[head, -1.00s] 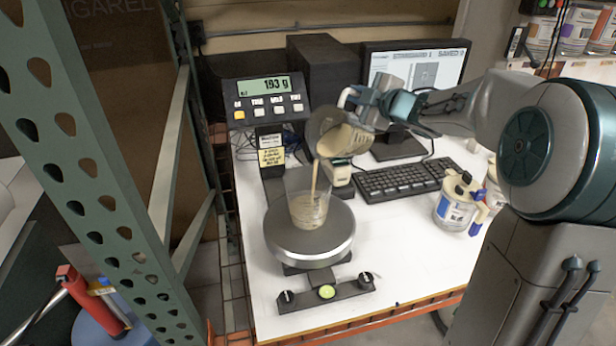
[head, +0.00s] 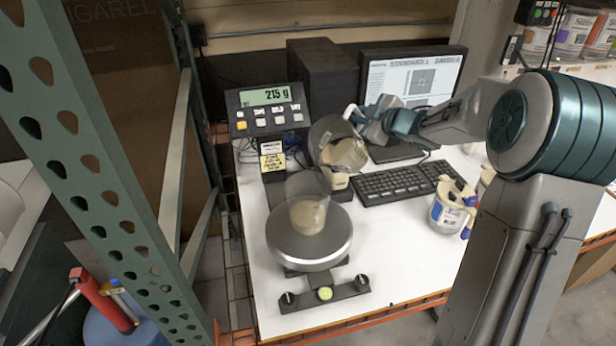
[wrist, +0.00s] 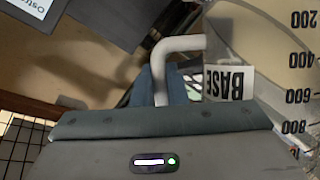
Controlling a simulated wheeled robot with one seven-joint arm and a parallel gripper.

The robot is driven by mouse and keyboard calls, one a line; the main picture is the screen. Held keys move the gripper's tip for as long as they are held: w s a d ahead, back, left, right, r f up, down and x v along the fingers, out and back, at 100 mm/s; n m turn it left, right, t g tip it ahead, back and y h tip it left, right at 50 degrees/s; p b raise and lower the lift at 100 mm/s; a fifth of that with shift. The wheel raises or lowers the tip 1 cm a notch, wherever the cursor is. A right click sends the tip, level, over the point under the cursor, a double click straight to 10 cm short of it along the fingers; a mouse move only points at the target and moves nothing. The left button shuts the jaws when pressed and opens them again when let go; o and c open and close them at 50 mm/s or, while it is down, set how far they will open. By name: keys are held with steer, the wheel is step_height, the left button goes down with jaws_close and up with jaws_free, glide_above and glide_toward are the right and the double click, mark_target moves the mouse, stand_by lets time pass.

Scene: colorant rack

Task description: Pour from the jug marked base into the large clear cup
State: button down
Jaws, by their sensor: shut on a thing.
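The clear jug (head: 341,150) is tipped over the scale, its mouth down and to the left, with beige liquid inside. In the wrist view its BASE label (wrist: 228,82) and volume marks appear upside down. My gripper (head: 360,117) is shut on the jug's white handle (wrist: 178,45); its blue fingers also show in the wrist view (wrist: 165,85). The large clear cup (head: 308,208) stands upright on the round scale plate (head: 310,250), under the jug's lip, with beige liquid in it. I cannot clearly see a stream now.
The scale display (head: 267,107) seems to read 215 g. A keyboard (head: 405,181) and monitor (head: 412,78) are behind. A labelled container (head: 450,212) stands at the right. A green rack post (head: 95,170) is at the left. The front right tabletop is clear.

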mark_target(345, 140)
steer(key=shift+w+d+f+m+g+y, duration=0.55)
steer(key=shift+w+d+f+m+g, duration=0.6)
steer(key=shift+f, duration=2.05)
steer(key=shift+w+d+f+m+g+y, duration=0.6)
steer(key=shift+w+f+m, duration=0.9)
steer(key=shift+f, duration=1.65)
steer(key=shift+m, duration=0.25)
steer(key=shift+s+r, duration=0.15)
steer(key=shift+r, duration=1.1)
steer(key=shift+s+r, duration=0.15)
steer(key=shift+r, duration=1.05)
steer(key=shift+f, duration=0.1)
